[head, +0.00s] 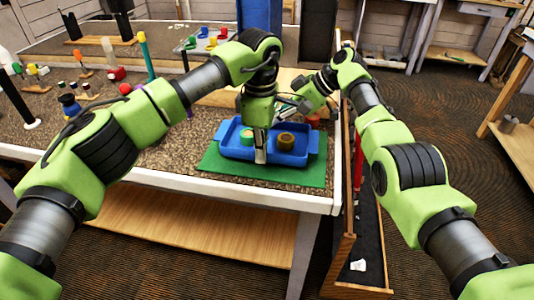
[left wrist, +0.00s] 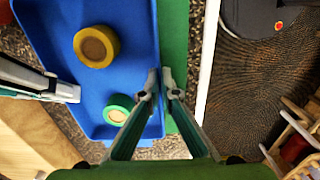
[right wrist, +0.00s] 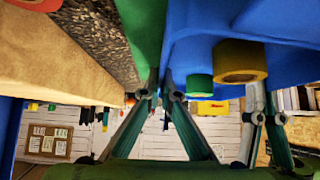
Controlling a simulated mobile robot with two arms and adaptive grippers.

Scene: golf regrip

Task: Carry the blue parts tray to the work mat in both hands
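The blue parts tray (head: 236,146) is over the green work mat (head: 215,165) near the table's front corner, and looks level. I cannot tell any gap beneath it. It holds a green ring (head: 247,138) and a brown-yellow ring (head: 286,140). My left gripper (head: 261,157) points down at the tray's near wall; in the left wrist view its fingertips (left wrist: 160,80) are close together with the wall between them. My right gripper (head: 304,108) is at the far wall; in the right wrist view its fingertips (right wrist: 161,85) close around that wall, partly hidden in the head view.
The speckled table top (head: 175,155) holds several small coloured parts and tools at the left. A blue upright block (head: 260,15) stands at the back. A wooden cart with a dark inside (head: 368,240) stands right of the table. An orange part (head: 314,119) lies behind the tray.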

